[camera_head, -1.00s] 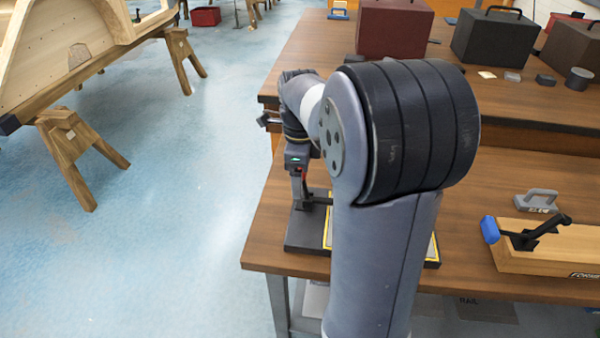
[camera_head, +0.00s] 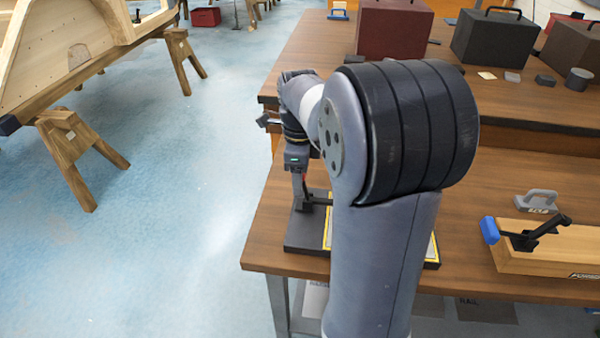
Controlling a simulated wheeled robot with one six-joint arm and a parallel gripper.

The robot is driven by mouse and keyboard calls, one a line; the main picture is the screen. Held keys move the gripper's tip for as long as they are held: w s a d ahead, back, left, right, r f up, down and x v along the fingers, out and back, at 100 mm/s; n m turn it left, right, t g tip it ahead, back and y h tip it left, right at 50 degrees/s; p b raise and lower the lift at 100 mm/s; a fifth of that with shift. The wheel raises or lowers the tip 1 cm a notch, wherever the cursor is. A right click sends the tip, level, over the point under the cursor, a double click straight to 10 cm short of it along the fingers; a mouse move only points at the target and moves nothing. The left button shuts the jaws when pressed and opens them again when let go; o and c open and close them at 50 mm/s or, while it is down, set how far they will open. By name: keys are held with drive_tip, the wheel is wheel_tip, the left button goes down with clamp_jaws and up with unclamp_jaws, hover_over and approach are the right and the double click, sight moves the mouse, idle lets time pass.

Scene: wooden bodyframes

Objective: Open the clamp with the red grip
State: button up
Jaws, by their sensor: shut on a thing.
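The clamp with the red grip stands on a dark base plate (camera_head: 300,235) at the near left corner of the workbench. Only a sliver of its red grip (camera_head: 306,177) shows beside my gripper (camera_head: 299,182). My gripper points down over the clamp and is shut on the red grip. My own arm covers the right part of the plate and much of the clamp, so the lever's angle cannot be made out.
A second clamp with a blue grip (camera_head: 490,230) is on a wooden block (camera_head: 550,259) at right. A grey handled block (camera_head: 537,203) lies behind it. Dark cases (camera_head: 494,38) stand on the raised rear bench. Open floor lies left of the workbench (camera_head: 262,250).

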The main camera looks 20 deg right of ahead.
drive_tip(key=shift+a, duration=0.1)
drive_tip(key=shift+w+a+g+h+p, duration=0.3)
drive_tip(key=shift+a+g+h+p, duration=0.25)
drive_tip(key=shift+p, duration=0.3)
drive_tip(key=a+f+g+h, duration=0.1)
drive_tip(key=h, duration=0.1)
drive_tip(key=w+a+f+g+h+p, duration=0.1)
drive_tip(key=shift+w+f+h, duration=0.1)
drive_tip(key=shift+w+h, duration=0.2)
drive_tip(key=shift+h, duration=0.05)
drive_tip(key=shift+w+a+f+g+h, duration=0.15)
drive_tip(key=shift+a+f+g+h, duration=0.05)
drive_tip(key=shift+f+g+h, duration=0.1)
drive_tip(key=shift+w+a+f+b, duration=0.2)
drive_tip(key=shift+a+f+b, duration=0.1)
drive_tip(key=shift+f+b, duration=0.2)
drive_tip(key=shift+w+a+f+b, duration=0.15)
drive_tip(key=shift+a+f+b, duration=0.2)
drive_tip(key=shift+f, duration=0.2)
drive_tip(key=shift+w+a+f+b, duration=0.15)
drive_tip(key=shift+a+f+b, duration=0.05)
drive_tip(key=shift+f+b, duration=0.4)
drive_tip(key=shift+f, duration=0.15)
